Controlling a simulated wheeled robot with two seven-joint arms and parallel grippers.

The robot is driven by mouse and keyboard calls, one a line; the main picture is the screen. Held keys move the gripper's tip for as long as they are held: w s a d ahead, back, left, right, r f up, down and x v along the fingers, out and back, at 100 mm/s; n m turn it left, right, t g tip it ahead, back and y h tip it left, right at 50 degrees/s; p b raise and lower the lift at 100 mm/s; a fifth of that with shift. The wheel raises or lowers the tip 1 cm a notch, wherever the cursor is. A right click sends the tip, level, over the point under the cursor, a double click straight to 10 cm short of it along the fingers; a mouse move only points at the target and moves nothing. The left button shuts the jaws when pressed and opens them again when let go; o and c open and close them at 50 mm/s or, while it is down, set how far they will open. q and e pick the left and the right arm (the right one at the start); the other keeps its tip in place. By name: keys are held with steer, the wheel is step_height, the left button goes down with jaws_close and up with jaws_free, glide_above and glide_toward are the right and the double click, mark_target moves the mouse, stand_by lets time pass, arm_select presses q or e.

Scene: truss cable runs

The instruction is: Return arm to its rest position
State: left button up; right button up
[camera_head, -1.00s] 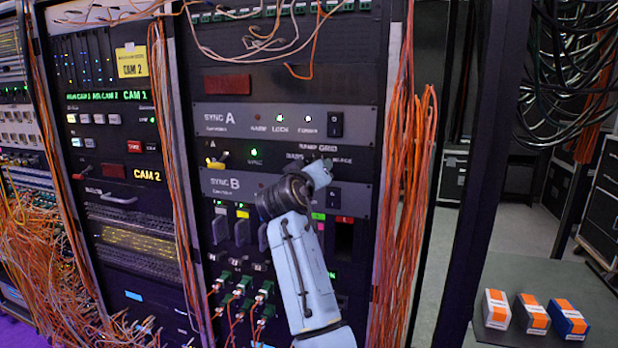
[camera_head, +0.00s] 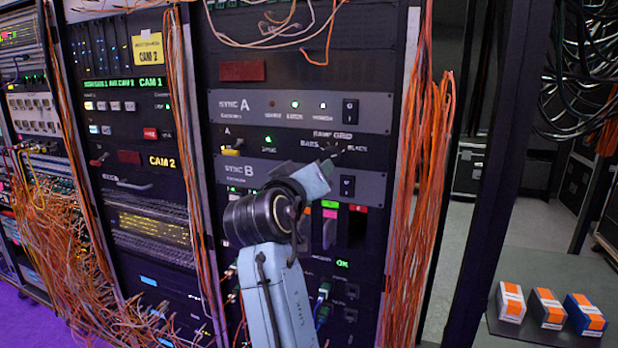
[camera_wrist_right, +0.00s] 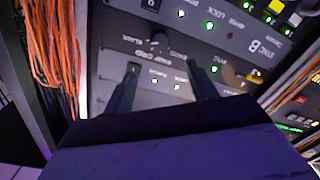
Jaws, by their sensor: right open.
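My right arm (camera_head: 270,285) reaches up from the bottom of the head view, in front of the rack. Its gripper (camera_head: 334,152) is at the strip between the SYNC A panel (camera_head: 375,112) and the SYNC B panel (camera_head: 370,185), near the BARS and BLACK labels. In the right wrist view two dark fingers (camera_wrist_right: 163,85) stand apart with nothing held between them. The labelled strip with a small knob (camera_wrist_right: 160,40) lies beyond them. Whether the fingertips touch the panel cannot be told. My left gripper is not in view.
Orange cable bundles (camera_head: 420,170) hang right of the panels, close to my gripper. A dark post (camera_head: 490,190) stands farther right. Three small boxes, white (camera_head: 511,302), grey (camera_head: 547,308) and blue (camera_head: 585,314), sit on a dark table (camera_head: 560,270). Open floor shows behind.

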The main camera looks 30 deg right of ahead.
stand_by(0.3)
steer(key=w+a+f+n+y, duration=0.2)
steer(key=f, duration=0.7)
steer(key=w+a+f+n+y, duration=0.2)
steer(key=f, duration=0.7)
steer(key=w+a+f+n+y, duration=0.2)
steer(key=a+f+n, duration=0.1)
steer(key=f, duration=0.5)
steer(key=s+a+f+n+g+y, duration=0.15)
steer(key=s+f, duration=0.25)
steer(key=f, duration=0.8)
steer(key=s+a+f+g+y, duration=0.1)
steer(key=s+f+y, duration=0.25)
steer(key=f, duration=0.85)
steer(key=s+f+g+y, duration=0.1)
steer(key=s+f+g, duration=0.4)
steer(key=s+f, duration=1.8)
steer(key=s+d+f+m+g, duration=0.1)
steer(key=s+f, duration=0.1)
steer(key=s, duration=0.7)
steer(key=s+d+f+m+g, duration=0.1)
steer(key=s+d+f, duration=0.1)
steer(key=s, duration=0.7)
steer(key=s+d+f+m+g, duration=0.1)
steer(key=s+d+f, duration=0.1)
steer(key=s, duration=0.6)
steer(key=shift+s+d+y, duration=0.25)
steer(key=shift+s+y, duration=0.15)
